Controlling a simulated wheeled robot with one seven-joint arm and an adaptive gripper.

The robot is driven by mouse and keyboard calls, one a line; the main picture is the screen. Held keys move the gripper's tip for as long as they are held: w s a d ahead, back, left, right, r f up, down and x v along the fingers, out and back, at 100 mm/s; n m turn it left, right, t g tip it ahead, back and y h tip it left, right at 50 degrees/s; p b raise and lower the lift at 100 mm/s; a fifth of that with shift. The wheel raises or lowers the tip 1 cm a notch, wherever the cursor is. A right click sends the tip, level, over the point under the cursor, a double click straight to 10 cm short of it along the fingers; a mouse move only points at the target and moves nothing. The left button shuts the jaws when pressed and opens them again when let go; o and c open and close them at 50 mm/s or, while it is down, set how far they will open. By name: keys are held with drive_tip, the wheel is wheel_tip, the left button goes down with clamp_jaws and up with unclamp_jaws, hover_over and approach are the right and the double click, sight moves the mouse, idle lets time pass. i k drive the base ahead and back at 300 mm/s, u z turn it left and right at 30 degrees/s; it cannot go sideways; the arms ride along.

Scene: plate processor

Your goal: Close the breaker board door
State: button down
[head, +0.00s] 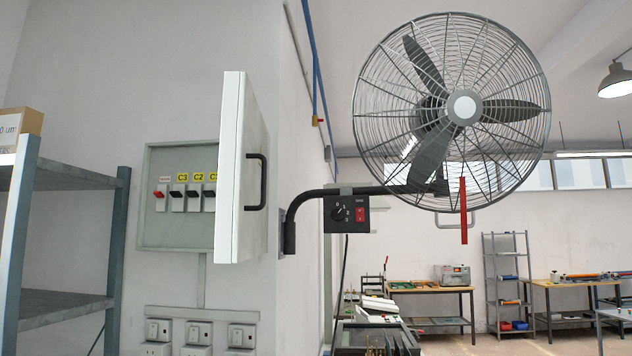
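The breaker board (155,235) is a grey box on the wall at left of centre in the head view. Its white door (231,170) stands open, sticking out from the wall toward me at the right side of the box. A black bar handle (264,182) is on the door's outer face, which is turned to the right. Inside the box I see a red breaker switch (160,194) and black ones (178,198) under yellow labels. The door hides the right part of the box and its hinge edge. My gripper is not in view.
A metal shelf (65,300) stands at the left, with a cardboard box on top. Wall sockets (198,333) sit below the board. A large wall fan (463,107) on a black arm (335,190) and a control box (347,214) are right of the door. Workbenches (430,289) stand far back.

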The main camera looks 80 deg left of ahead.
sight(241, 231)
drive_tip(key=z, duration=0.05)
drive_tip(key=i, duration=0.15)
drive_tip(key=u, duration=2.95)
drive_tip(key=i, duration=0.6)
drive_tip(key=u, duration=0.5)
drive_tip(key=k, duration=0.75)
drive_tip(key=z, duration=0.35)
